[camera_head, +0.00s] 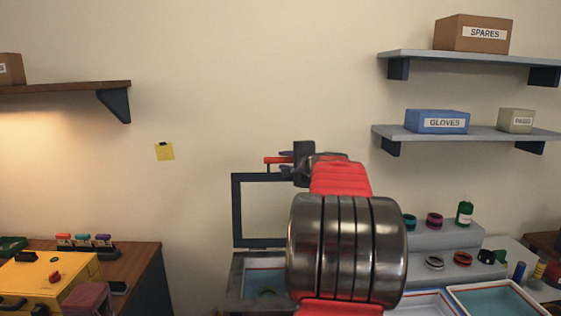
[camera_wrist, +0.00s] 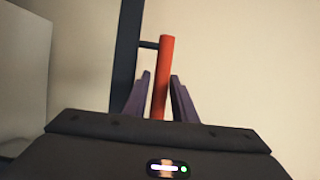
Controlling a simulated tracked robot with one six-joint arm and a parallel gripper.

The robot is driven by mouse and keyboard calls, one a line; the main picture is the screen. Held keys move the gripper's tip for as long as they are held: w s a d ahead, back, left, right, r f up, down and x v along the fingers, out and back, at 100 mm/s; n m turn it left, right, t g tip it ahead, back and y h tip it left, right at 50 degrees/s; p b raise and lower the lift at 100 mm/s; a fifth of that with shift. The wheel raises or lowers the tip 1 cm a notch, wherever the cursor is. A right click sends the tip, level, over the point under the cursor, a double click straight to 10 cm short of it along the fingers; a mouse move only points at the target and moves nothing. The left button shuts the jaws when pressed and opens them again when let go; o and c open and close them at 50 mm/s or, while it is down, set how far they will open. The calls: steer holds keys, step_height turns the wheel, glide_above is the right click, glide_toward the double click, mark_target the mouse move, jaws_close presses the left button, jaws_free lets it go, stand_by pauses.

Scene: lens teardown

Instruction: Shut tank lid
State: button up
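The tank (camera_head: 240,285) stands low in the middle of the head view, with a pale red-lined rim and bluish water inside. Its lid, a dark rectangular frame (camera_head: 236,210), stands upright at the back of the tank, so the tank is open. A red handle bar (camera_head: 272,160) sticks out at the lid's top; it also shows in the wrist view (camera_wrist: 162,75). My gripper (camera_head: 292,163) is at this handle. In the wrist view its purple fingers (camera_wrist: 160,95) stand either side of the red bar, with narrow gaps showing. My arm hides the tank's right side.
A yellow box (camera_head: 40,283) sits on the wooden bench at left. Wall shelves hang on both sides.

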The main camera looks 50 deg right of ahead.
steer(key=shift+x, duration=2.05)
steer(key=shift+c, duration=0.4)
jaws_close()
